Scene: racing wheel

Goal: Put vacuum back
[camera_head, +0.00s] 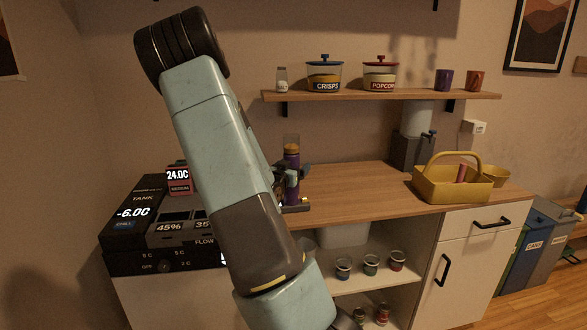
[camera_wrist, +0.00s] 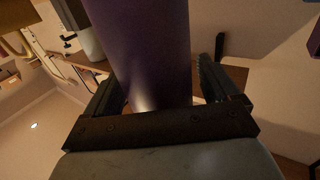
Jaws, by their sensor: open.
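A purple upright cylinder with a clear top and an orange part inside, seemingly the vacuum (camera_head: 292,186), stands on the wooden counter. A small dark base with a yellowish part (camera_head: 300,206) shows at its foot. My gripper (camera_head: 281,178) is beside it, mostly hidden behind my arm. In the wrist view, the purple body (camera_wrist: 145,45) fills the space between the two fingers of my gripper (camera_wrist: 165,75). The fingers stand apart on either side of it. Whether they touch it cannot be told.
The wooden counter (camera_head: 360,188) is clear right of the vacuum, up to a yellow caddy (camera_head: 452,188). A dark machine with displays (camera_head: 135,225) stands at the left. A wall shelf (camera_head: 400,95) with jars and cups hangs above. Bins (camera_head: 535,240) stand at the right.

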